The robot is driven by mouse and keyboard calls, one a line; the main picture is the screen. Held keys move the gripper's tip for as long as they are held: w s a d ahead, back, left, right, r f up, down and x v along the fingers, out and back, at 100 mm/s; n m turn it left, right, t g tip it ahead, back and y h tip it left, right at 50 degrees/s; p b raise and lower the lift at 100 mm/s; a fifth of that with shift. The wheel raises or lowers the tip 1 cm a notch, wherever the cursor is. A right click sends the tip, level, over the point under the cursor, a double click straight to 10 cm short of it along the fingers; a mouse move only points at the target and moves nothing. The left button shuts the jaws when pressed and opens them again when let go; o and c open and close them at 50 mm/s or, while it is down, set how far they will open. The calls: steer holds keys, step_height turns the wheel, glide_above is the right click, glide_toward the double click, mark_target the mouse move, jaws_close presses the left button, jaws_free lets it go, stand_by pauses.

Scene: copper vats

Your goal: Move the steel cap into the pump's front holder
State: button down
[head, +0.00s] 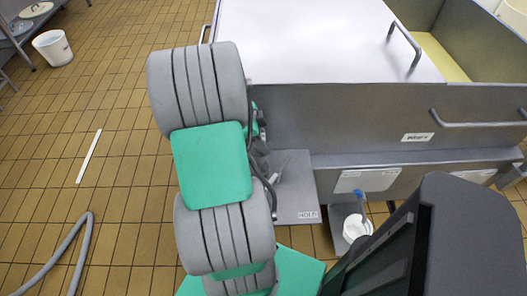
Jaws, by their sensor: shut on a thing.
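I cannot make out the steel cap, the pump or its front holder. My arm, with grey ribbed joints and green covers, fills the middle left of the head view and hides what lies behind it. My gripper does not show clearly; small dark parts and a cable beside the arm cannot be told apart. A grey plate (295,193) labelled HOLD sticks out low at the front of a large steel unit (345,118), just right of my arm.
A white cup (355,228) with a blue-tipped stick stands on a small ledge right of the plate. A hose (63,262) and a white strip (89,157) lie on the tiled floor at left. A white bucket (53,47) stands far left. The left floor is mostly clear.

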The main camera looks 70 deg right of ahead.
steer(key=shift+r, duration=0.25)
steer(key=shift+r+p, duration=2)
steer(key=shift+r, duration=1.2)
steer(key=shift+w, duration=0.1)
